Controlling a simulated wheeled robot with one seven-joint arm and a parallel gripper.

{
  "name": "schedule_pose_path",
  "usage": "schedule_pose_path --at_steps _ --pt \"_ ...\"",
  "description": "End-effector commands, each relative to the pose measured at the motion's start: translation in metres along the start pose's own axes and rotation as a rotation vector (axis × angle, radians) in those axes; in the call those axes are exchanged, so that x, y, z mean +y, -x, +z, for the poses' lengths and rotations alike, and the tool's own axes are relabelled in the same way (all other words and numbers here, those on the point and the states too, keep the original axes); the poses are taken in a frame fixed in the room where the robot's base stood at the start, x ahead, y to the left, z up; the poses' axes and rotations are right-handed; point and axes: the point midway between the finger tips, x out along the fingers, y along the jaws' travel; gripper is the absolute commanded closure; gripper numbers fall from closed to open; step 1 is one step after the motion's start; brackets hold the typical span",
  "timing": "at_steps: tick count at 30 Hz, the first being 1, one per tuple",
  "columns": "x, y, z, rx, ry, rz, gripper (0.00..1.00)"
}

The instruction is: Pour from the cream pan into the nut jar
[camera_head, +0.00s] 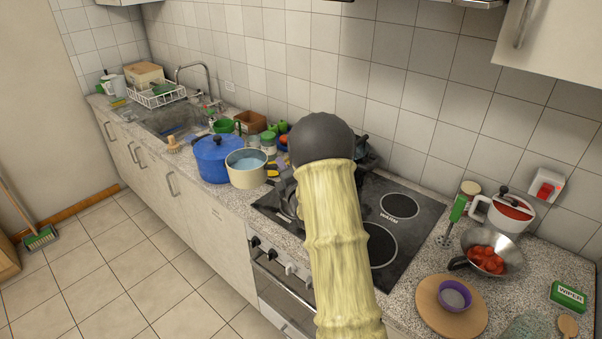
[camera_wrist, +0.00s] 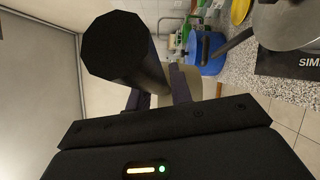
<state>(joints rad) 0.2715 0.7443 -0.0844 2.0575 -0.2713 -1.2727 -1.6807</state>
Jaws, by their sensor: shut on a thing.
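The cream pan (camera_head: 247,176) is upright beside the blue pot, near the counter's front edge. Its inside looks pale blue; I cannot tell whether it rests or hangs slightly raised. In the wrist view, my gripper (camera_wrist: 160,92) is shut on a thick black handle (camera_wrist: 125,50), with the cream pan's wall (camera_wrist: 186,90) behind the fingers. My arm hides most of the gripper in the head view. A small glass jar (camera_head: 268,144) stands behind the pan, and another lidded jar (camera_head: 470,188) stands right of the stove. I cannot tell which holds nuts.
The blue pot (camera_head: 215,160) stands close left of the pan. A green bowl (camera_head: 223,126) and brown box (camera_head: 252,121) are behind. The black stove (camera_head: 400,206) lies right, partly behind my arm. A metal pan with red food (camera_head: 487,258) stands farther right.

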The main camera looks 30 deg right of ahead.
Motion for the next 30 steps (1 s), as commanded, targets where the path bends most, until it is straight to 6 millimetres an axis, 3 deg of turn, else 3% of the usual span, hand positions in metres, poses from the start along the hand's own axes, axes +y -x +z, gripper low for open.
schedule_pose_path --at_steps 8,18,24,30 --pt "0.020 0.010 -0.048 0.325 -0.007 0.093 1.00" --pt "0.026 0.057 -0.105 0.753 -0.018 0.203 1.00" --pt "0.023 0.095 -0.127 0.979 -0.023 0.261 1.00" --pt "0.020 0.114 -0.133 1.074 -0.024 0.286 1.00"
